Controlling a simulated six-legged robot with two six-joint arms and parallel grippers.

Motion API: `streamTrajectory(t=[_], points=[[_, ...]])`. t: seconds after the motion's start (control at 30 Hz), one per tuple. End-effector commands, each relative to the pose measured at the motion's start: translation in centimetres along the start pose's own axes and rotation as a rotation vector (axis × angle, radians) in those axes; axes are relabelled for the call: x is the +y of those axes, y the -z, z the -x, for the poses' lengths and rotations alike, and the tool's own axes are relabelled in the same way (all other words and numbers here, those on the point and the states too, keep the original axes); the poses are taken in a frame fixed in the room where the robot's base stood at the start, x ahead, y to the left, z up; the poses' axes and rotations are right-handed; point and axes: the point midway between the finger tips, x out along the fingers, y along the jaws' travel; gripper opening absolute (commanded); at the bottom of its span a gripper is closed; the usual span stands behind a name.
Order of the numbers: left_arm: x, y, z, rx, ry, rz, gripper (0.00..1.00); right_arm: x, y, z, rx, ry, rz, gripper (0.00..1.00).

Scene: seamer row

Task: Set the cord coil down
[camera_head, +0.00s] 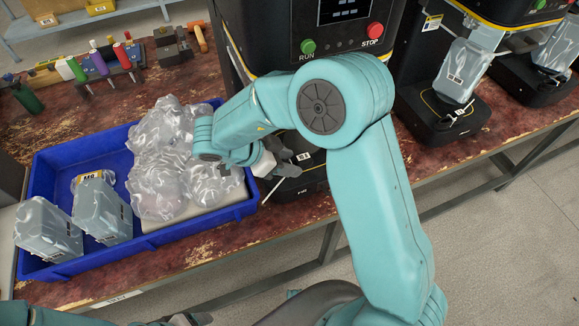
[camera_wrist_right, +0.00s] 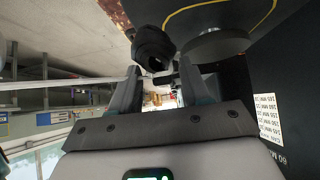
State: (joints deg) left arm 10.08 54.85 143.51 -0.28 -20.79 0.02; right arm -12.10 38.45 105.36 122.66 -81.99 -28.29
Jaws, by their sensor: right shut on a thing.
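My right gripper (camera_head: 275,160) is over the worktable, between the blue tray's right side and the base of the near seamer. Its arm comes across from the lower right and hides part of the seamer. In the right wrist view the right gripper (camera_wrist_right: 160,72) has its fingers apart, with a dark rounded bundle (camera_wrist_right: 153,46), which looks like the cord coil, at the fingertips. Its strands are too small to make out. In the head view the coil is not clear. My left gripper (camera_head: 185,320) shows only partly at the bottom edge; its jaws cannot be judged.
A blue tray (camera_head: 43,178) holds clear wrapped bundles (camera_head: 160,175) and grey containers (camera_head: 100,208). The near seamer (camera_head: 330,45) has RUN and STOP buttons; more machines (camera_head: 455,85) stand right. A tool rack (camera_head: 105,62) is at the back left. Bare worktable (camera_head: 215,245) shows along the front.

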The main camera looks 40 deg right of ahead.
Motion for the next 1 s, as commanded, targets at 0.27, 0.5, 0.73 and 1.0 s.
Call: streamTrajectory(t=[0.27,0.5,0.73,1.0], points=[[-0.1,0.0,-0.3,0.000,0.000,0.000,0.72,-0.1,-0.8,-2.0,0.002,-0.002,0.005,0.10],[-0.1,0.0,-0.4,0.000,0.000,0.000,0.72,-0.2,-1.9,-3.0,0.000,0.001,0.002,0.10],[-0.1,0.0,-0.2,0.000,0.000,0.000,0.72,-0.2,-2.1,-3.2,0.001,0.000,0.002,0.10],[-0.1,0.0,-0.3,0.000,0.000,0.000,0.72,-0.2,-2.2,-3.3,0.000,0.000,0.002,0.72]])
